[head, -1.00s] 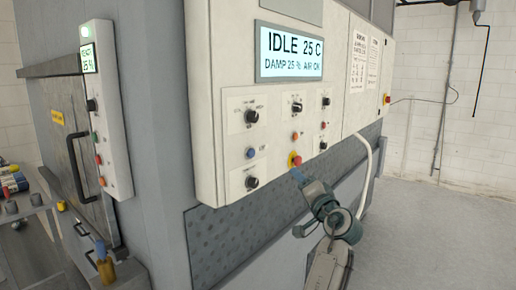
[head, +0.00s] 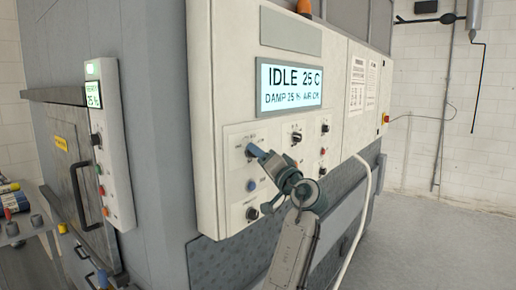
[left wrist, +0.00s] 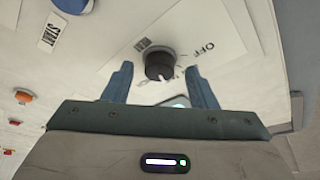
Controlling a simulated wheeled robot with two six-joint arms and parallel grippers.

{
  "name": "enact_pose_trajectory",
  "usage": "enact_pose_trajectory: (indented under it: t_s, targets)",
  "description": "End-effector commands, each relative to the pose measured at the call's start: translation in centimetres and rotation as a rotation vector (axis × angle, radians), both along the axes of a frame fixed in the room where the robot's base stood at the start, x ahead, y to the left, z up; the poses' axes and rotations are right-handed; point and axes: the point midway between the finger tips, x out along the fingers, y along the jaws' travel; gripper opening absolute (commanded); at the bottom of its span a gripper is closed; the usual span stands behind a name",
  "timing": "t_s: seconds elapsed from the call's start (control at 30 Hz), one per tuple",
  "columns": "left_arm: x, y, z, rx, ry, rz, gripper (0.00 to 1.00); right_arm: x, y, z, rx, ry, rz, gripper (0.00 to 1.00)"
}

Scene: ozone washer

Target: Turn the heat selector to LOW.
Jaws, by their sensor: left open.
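A black rotary knob with a white pointer line (left wrist: 159,66) sits between my left gripper's fingers in the left wrist view. It appears to be the upper-left knob (head: 250,150) of the white panel in the head view, partly hidden by a finger. OFF is readable beside it; the other labels are too small or covered, so I cannot confirm it is the heat selector. The pointer is toward the gripper's palm in the wrist view. My left gripper (head: 257,152) is open, its blue fingers (left wrist: 159,72) on either side of the knob. Contact cannot be told. My right gripper is out of view.
The display (head: 290,84) reads IDLE 25 C. A blue button (head: 251,185) and another black knob (head: 252,213) are below the gripped area. More knobs and buttons (head: 297,137) lie to the right. A door handle (head: 80,190) is on the left face.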

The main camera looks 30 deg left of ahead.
Motion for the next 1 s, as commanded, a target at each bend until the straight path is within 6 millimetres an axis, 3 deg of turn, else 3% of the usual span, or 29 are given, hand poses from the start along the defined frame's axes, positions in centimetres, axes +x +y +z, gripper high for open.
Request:
enact_pose_trajectory:
  t_s: [0.4, 0.43, 0.67, 1.0]
  targets:
    - [0.4, 1.0, 0.2, -0.001, 0.002, -0.001, 0.52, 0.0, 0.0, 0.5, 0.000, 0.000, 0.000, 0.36]
    - [0.4, 1.0, 0.2, -0.001, 0.002, -0.001, 0.50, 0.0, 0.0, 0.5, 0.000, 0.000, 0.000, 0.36]
    - [0.4, 1.0, 0.2, 0.000, 0.001, 0.000, 0.07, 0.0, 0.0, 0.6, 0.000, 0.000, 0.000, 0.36]
    - [0.4, 1.0, -0.3, -0.003, -0.033, 0.000, 0.07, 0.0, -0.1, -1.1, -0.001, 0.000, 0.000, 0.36]
